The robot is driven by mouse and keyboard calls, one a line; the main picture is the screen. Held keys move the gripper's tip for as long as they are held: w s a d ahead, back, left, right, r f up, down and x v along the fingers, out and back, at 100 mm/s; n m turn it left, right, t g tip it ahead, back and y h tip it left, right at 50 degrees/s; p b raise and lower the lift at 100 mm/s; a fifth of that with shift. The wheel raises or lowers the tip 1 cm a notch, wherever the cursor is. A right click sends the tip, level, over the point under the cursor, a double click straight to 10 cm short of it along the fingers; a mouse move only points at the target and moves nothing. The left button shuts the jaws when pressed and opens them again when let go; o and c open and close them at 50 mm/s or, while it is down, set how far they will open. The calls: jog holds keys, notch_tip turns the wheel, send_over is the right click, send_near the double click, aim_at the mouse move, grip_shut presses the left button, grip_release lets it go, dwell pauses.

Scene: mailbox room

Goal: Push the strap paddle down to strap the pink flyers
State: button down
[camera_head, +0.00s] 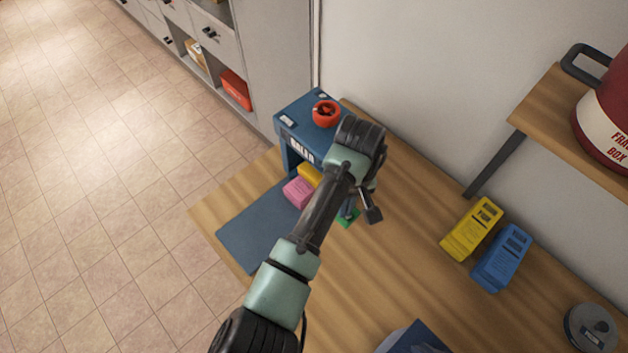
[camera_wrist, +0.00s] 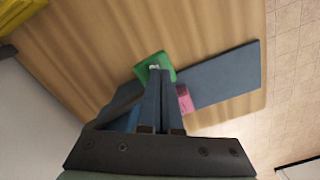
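The blue baler (camera_head: 298,148) stands on the wooden table, with an orange-red ring-shaped part (camera_head: 326,113) on top. The pink flyers (camera_head: 298,191) lie at its opening, with a yellow stack beside them. The pink flyers also show in the wrist view (camera_wrist: 185,99), right of my fingers. A green flat piece (camera_head: 348,218), possibly the strap paddle, is at my fingertips; it also shows in the wrist view (camera_wrist: 155,63). My gripper (camera_head: 350,210) points down beside the baler, its fingers together (camera_wrist: 156,70). Contact with the green piece is unclear. My arm hides part of the baler.
A blue flat plate (camera_head: 247,225) extends from the baler toward the table's left edge. A yellow box (camera_head: 471,229) and a blue box (camera_head: 501,258) stand to the right. A wall shelf (camera_head: 545,115) holds a red container (camera_head: 606,115). The middle of the table is clear.

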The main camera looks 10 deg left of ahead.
notch_tip(320, 180, up, 11)
jog(key=p, duration=1.1)
dwell(0.4)
